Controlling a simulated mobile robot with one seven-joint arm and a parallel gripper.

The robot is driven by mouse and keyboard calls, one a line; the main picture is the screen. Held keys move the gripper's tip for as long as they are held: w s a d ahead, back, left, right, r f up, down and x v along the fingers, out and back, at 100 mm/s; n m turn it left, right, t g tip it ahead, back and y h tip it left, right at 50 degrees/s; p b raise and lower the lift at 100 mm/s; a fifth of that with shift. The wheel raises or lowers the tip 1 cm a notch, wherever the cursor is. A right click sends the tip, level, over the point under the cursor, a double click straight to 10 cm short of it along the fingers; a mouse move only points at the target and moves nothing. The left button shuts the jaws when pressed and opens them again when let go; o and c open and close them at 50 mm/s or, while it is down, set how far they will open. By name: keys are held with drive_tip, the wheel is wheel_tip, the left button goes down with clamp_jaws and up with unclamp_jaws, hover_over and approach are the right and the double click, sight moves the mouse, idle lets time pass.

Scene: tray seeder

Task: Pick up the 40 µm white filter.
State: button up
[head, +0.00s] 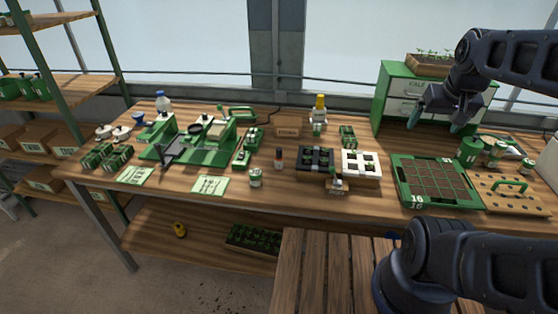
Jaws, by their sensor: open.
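My gripper (434,121) hangs at the upper right, above the bench in front of the green cabinet. Its fingers are apart with nothing between them. I cannot pick out the 40 µm white filter for certain, as no such label is readable. Two small white round pieces (104,131) (121,132) lie at the bench's far left, far from my gripper. A blue-and-white piece (139,118) stands just behind them.
The wooden bench (225,208) carries a green seeder machine (190,150), a black tray (315,158), a white tray (361,164) and a green gridded tray (437,182). A green cabinet (390,82) stands behind my gripper. Clear wood lies along the front edge.

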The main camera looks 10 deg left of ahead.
drive_tip(key=c, duration=1)
drive_tip(key=shift+o, duration=0.2)
